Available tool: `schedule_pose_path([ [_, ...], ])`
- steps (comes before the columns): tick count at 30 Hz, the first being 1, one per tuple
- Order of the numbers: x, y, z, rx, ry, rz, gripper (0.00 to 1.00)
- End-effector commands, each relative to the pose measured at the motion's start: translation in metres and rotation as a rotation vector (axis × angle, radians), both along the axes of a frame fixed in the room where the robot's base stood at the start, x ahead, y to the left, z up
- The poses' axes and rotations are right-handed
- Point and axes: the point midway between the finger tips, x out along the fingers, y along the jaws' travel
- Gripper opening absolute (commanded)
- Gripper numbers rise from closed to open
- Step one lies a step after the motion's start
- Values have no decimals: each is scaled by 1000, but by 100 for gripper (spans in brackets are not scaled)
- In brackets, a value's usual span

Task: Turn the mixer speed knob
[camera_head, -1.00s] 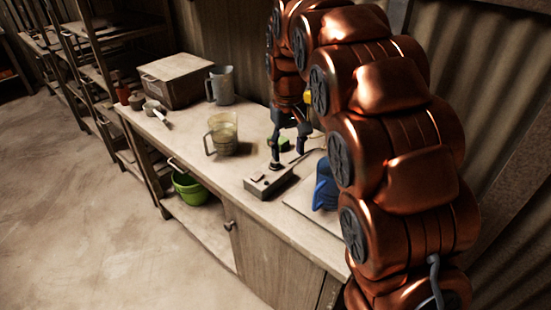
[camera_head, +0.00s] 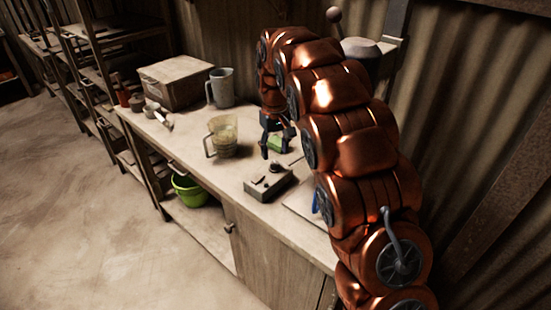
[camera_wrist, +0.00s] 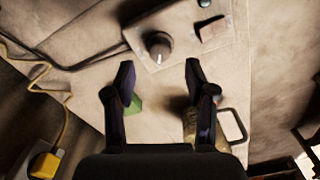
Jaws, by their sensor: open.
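The mixer speed knob appears to be the dark round knob (camera_head: 275,167) on a small pale control box (camera_head: 262,188) on the worktop. In the wrist view the knob (camera_wrist: 158,43) stands on the box's face (camera_wrist: 185,35) with a pale pointer mark, just beyond my fingertips. My gripper (camera_head: 277,150) is open and empty, behind the box in the head view. In the wrist view my gripper (camera_wrist: 158,64) has its fingers apart, one on each side of the knob's line, and the knob looks clear of both.
A glass jug (camera_head: 225,140) stands left of my gripper, with a green block (camera_head: 277,145) behind its fingers. A grey pitcher (camera_head: 221,88) and a wooden box (camera_head: 175,80) stand farther back. A cable (camera_wrist: 85,62) runs to the control box.

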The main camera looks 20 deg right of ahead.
Motion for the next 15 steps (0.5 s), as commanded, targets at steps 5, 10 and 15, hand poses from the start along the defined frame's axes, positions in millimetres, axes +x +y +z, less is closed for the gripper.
schedule_pose_path([
  [5, -1, 0, -22, 1, 4, -1, 55],
  [10, -1, 0, -38, 0, 3, -1, 55],
  [15, 0, 0, -43, 0, -1, -1, 55],
])
